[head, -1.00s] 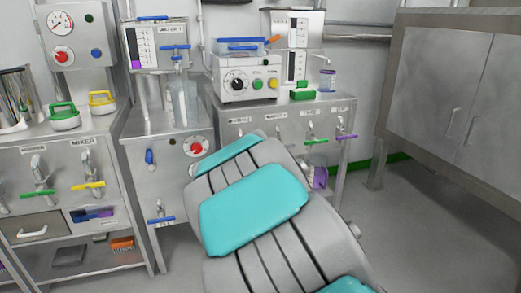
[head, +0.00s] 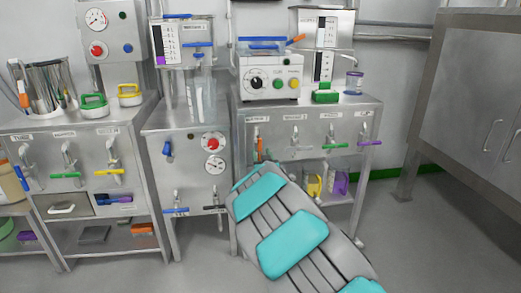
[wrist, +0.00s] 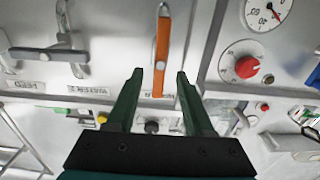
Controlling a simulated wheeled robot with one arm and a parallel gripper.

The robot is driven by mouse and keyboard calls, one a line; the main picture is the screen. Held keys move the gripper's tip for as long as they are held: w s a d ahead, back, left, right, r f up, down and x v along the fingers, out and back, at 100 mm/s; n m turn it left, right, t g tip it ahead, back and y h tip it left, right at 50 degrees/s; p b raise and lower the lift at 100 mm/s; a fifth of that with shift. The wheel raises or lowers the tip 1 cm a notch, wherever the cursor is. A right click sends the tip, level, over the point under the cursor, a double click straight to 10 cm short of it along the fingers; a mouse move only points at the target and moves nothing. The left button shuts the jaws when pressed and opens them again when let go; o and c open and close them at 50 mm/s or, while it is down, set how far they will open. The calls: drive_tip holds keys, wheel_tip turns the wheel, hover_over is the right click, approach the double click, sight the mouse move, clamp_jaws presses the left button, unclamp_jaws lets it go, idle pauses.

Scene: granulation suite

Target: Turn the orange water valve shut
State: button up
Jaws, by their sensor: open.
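The orange valve handle (head: 260,148) stands vertical on the front of the right-hand steel cabinet, under a small label, partly above my arm's end. In the wrist view the orange handle (wrist: 162,55) is upright in the picture, between my fingertips. My gripper (wrist: 159,74) is open, with one dark green finger to each side of the handle. I see no finger touching it, and the depth between them is hard to judge. In the head view my gripper is hidden behind my grey and teal arm.
A grey-handled valve (wrist: 67,47) sits beside the orange one. On the other side is a panel with a red knob (wrist: 246,67) and a gauge (wrist: 268,12). Green (head: 336,146) and purple (head: 369,143) handles are farther right. Floor is clear at right, before a steel cupboard (head: 470,100).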

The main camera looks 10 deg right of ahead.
sight(260, 150)
drive_tip(key=shift+w, duration=1.85)
clamp_jaws()
